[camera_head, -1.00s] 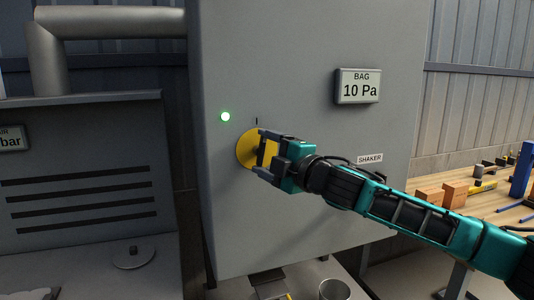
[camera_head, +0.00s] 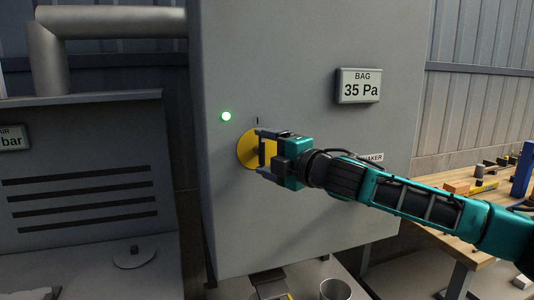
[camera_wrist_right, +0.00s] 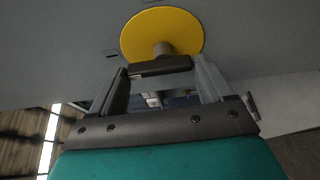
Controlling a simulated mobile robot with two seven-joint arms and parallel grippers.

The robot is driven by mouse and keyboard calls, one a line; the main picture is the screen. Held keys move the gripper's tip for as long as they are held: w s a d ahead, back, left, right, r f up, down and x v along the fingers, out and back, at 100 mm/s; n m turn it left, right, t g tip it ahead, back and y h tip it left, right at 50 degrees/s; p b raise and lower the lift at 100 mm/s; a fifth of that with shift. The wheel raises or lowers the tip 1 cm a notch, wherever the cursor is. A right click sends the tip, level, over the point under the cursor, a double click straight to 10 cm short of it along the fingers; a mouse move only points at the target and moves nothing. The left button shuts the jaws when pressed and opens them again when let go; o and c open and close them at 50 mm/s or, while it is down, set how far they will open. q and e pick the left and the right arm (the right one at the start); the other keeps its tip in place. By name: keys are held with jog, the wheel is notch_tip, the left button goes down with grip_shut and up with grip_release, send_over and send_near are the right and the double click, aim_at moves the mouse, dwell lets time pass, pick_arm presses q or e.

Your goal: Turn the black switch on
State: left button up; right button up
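The switch is a yellow round disc (camera_head: 247,150) on the grey cabinet front with a black bar handle (camera_head: 262,153) standing upright on it, in line with the "I" mark above. In the right wrist view the yellow disc (camera_wrist_right: 162,32) is at the top, and the black bar (camera_wrist_right: 160,68) on its short stem spans the space between my fingertips. My right gripper (camera_head: 266,153) has its fingers wide apart, one above and one below the bar; whether they touch its ends is unclear. A green lamp (camera_head: 226,117) is lit up left of the switch. My left gripper is not in view.
A BAG display (camera_head: 358,86) reads 35 Pa. A SHAKER label (camera_head: 374,157) is partly behind my right arm. A workbench (camera_head: 440,213) with tools stands at right. A metal cup (camera_head: 335,290) is below the cabinet. Ducting (camera_head: 110,22) runs at upper left.

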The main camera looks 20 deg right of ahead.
jog(key=o, duration=0.3)
jog(key=shift+o, duration=0.2)
jog(key=b+v, duration=0.1)
jog(key=v, duration=1.2)
jog(key=shift+b, duration=0.4)
